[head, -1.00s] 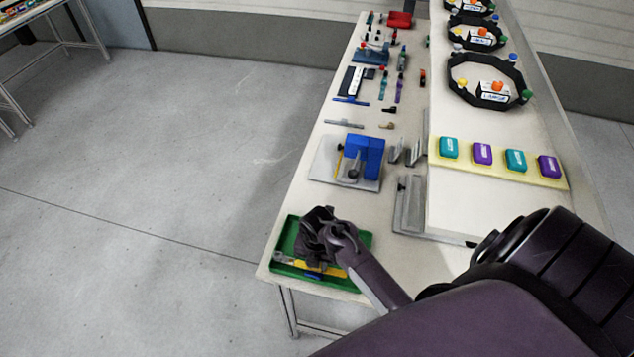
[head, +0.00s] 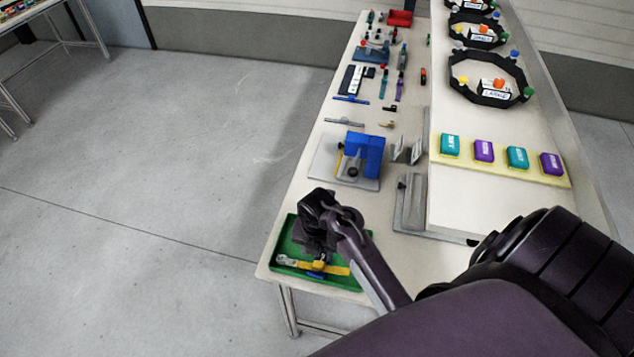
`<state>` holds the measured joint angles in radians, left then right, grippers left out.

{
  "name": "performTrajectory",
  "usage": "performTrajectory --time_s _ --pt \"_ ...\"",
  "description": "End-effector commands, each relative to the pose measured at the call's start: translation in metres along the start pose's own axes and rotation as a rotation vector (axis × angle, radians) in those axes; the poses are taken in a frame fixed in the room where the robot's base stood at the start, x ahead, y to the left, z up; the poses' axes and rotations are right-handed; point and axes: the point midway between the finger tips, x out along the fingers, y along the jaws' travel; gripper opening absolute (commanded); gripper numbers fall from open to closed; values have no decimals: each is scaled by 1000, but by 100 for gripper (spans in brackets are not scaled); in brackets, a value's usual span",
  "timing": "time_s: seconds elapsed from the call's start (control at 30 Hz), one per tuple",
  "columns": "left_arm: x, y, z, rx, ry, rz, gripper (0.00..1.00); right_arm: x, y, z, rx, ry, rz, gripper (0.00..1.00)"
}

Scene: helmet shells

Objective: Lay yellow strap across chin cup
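A yellow strap (head: 334,269) lies in the green tray (head: 283,247) at the near end of the bench, across a small blue piece (head: 317,266). A pale grey piece (head: 290,261) lies at its left end. I cannot tell which of these, if any, is the chin cup. My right gripper (head: 314,247) is above the tray's far half, just behind the strap and apart from it as far as I can see. It points down, and its dark fingers are too small and blurred to tell open from shut. My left gripper is not in view.
A blue fixture on a grey plate (head: 320,167) stands beyond the tray. Grey metal brackets (head: 408,208) are to its right. Several teal and purple blocks (head: 484,151) sit on a yellow strip. Black octagonal rings (head: 457,86) and small tools lie farther back.

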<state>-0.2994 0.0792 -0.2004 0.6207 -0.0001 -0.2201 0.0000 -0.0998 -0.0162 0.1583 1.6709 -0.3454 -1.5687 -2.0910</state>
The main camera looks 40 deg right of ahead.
Motion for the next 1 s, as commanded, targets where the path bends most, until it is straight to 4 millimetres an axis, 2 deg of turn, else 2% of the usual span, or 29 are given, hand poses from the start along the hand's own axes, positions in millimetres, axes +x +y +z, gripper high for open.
performTrajectory --time_s 0.1,0.2,0.37,0.53,1.0 --pt "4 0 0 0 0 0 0 -26 1 0 1 -1 5 48" --pt "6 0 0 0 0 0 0 -44 1 0 1 -2 3 48" --pt "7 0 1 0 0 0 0 -62 0 0 1 -1 1 48" --pt "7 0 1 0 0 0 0 -68 0 0 0 0 -1 48" --pt "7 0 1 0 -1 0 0 -68 0 0 0 0 -1 48"
